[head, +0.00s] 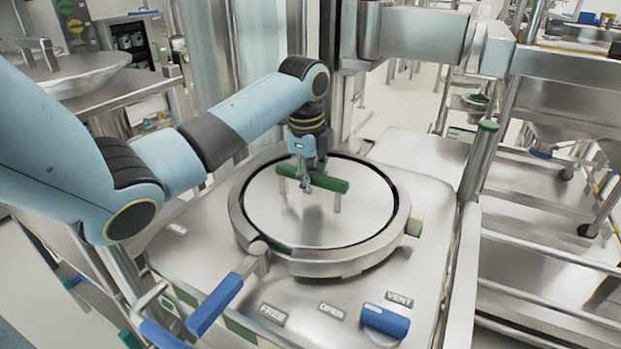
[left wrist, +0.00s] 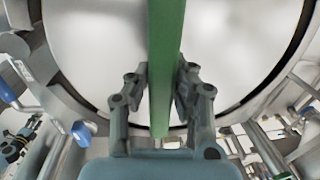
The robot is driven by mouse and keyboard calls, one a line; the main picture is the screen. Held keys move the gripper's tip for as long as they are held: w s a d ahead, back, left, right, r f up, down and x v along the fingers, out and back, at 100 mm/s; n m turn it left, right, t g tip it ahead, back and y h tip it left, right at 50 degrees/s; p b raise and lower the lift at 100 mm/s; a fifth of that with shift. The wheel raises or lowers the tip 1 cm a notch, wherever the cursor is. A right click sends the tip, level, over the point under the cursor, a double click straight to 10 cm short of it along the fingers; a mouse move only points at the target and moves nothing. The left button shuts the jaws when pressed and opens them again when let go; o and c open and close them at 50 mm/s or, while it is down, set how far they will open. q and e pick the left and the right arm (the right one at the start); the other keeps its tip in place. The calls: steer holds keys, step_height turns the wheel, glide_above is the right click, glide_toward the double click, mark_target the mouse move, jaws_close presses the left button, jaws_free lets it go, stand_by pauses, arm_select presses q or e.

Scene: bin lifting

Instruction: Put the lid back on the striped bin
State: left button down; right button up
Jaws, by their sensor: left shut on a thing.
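A round metal lid (head: 300,228) with a green bar handle (head: 330,183) is inside a thick metal ring (head: 335,262) on the metal housing. A dark gap shows between lid and ring, widest at the right. I cannot tell whether the lid is seated or slightly raised. My left gripper (head: 306,186) comes down from above and is shut on the green handle near its middle. In the left wrist view the handle (left wrist: 165,60) runs between the two fingers (left wrist: 160,92), with the pale lid (left wrist: 100,45) beneath. No clearly striped bin body shows. My right gripper is out of view.
A blue-handled lever (head: 215,303) and a blue knob (head: 385,320) stand at the housing's front, beside the FREE, OPEN and VENT labels. A metal post (head: 478,165) and rails stand to the right. A metal dish (head: 75,72) is at the back left.

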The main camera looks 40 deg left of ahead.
arm_select(q)
steer(key=c, duration=1.2)
jaws_free()
steer(key=shift+r, duration=0.1)
steer(key=shift+o, duration=0.3)
steer(key=shift+s+f, duration=0.1)
steer(key=shift+f, duration=0.1)
step_height(320, 180, up, 12)
steer(key=s, duration=0.1)
steer(key=shift+d, duration=0.2)
steer(key=shift+s, duration=0.1)
